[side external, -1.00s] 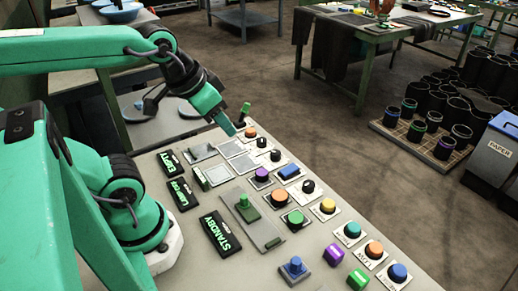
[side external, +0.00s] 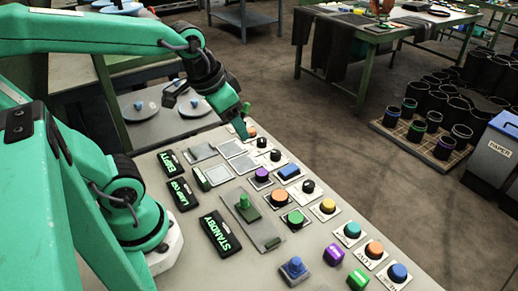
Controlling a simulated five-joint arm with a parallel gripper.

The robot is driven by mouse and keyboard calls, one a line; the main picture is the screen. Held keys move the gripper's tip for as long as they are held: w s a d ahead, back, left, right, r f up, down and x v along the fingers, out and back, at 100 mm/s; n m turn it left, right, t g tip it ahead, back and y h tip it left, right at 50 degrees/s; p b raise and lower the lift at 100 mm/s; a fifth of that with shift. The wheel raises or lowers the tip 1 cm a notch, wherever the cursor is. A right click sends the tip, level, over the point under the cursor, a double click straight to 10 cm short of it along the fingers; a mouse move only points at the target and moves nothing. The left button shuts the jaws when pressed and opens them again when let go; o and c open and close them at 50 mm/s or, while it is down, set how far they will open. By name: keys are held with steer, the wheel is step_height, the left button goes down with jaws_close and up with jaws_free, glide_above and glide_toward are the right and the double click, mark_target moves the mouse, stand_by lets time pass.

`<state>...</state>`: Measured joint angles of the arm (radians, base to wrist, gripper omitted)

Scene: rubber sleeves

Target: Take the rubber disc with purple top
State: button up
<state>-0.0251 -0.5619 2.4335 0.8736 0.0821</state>
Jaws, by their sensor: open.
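My gripper (side external: 240,126) hangs at the far end of the grey panel (side external: 215,264), just above its far edge near an orange button. By its look it holds nothing, though the gap between its fingers is hard to see from here. Purple-topped things show in several places. A round purple knob (side external: 262,175) sits on a small plate mid-panel, nearer the camera than my gripper. A purple block-like button (side external: 333,254) is at the near right of the panel. I cannot tell which is the named disc.
The panel carries several buttons, dark knobs, a green upright lever (side external: 243,201) and lit signs such as STANDBY (side external: 220,233). More black sleeves stand on the pallet (side external: 383,131). A blue-grey bin (side external: 496,150) is at right. Open floor lies between panel and pallet.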

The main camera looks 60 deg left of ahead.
steer(key=w+a+f+m+g, duration=0.1)
steer(key=w+a+f+g, duration=0.1)
steer(key=w+f, duration=0.4)
steer(key=m+g, duration=0.2)
steer(key=g, duration=0.1)
glide_above(262, 172)
steer(key=shift+f, duration=4.3)
steer(key=shift+d+f, duration=0.1)
steer(key=shift+f, duration=3.8)
steer(key=c, duration=1.1)
steer(key=shift+r, duration=0.15)
